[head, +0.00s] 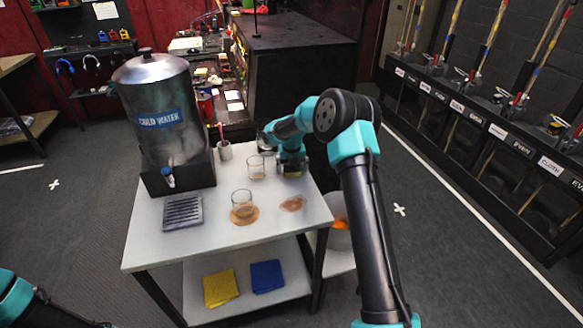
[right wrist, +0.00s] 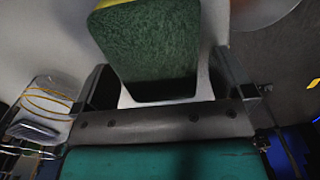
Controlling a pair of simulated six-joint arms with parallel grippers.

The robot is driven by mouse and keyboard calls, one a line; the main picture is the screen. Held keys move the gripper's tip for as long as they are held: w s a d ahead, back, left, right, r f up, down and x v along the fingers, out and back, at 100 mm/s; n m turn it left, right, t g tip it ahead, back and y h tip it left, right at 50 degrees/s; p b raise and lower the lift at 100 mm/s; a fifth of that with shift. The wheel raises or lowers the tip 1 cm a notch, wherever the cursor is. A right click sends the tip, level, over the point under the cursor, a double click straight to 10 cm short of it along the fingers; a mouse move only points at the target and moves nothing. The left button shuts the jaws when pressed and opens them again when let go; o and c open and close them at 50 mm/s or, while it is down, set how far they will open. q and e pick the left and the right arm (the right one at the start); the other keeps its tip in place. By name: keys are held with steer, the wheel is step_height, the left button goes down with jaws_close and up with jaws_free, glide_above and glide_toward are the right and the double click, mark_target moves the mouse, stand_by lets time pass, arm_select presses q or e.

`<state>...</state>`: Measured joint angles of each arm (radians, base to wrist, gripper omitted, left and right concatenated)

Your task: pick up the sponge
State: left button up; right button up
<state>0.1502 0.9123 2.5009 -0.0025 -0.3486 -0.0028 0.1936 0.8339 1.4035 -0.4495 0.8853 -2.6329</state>
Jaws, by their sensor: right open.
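The sponge (right wrist: 150,45) fills the upper middle of the right wrist view, with a dark green scouring face and a yellow edge at the top. My right gripper (right wrist: 157,80) is open, with one finger on each side of the sponge's near end. I cannot tell whether either finger touches it. In the head view my right gripper (head: 291,168) is low over the table's right back part, and mostly covers the sponge; a small yellow bit shows beneath it. My left gripper is out of view; only part of the left arm shows at the lower left.
The white table (head: 165,245) holds a water dispenser (head: 165,115), a drip grate (head: 183,212), a glass on a coaster (head: 242,200), another glass (head: 256,168), a pen cup (head: 224,150) and a brownish spill (head: 293,203). Yellow (head: 220,288) and blue (head: 266,276) cloths lie on the lower shelf.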

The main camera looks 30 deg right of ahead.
mark_target(292, 167)
steer(key=c, duration=1)
steer(key=shift+r, duration=0.5)
steer(key=shift+s+a+r, duration=0.15)
steer(key=shift+s+r, duration=0.05)
steer(key=shift+r, duration=0.5)
steer(key=shift+s+a+r, duration=0.1)
steer(key=shift+s+r, duration=0.05)
steer(key=shift+r, duration=0.5)
steer(key=s+a, duration=0.2)
steer(key=s, duration=0.2)
steer(key=s+a+r, duration=0.1)
steer(key=s+a, duration=0.2)
steer(key=s, duration=0.1)
steer(key=s+a, duration=0.3)
steer(key=s, duration=0.2)
steer(key=shift+r, duration=0.15)
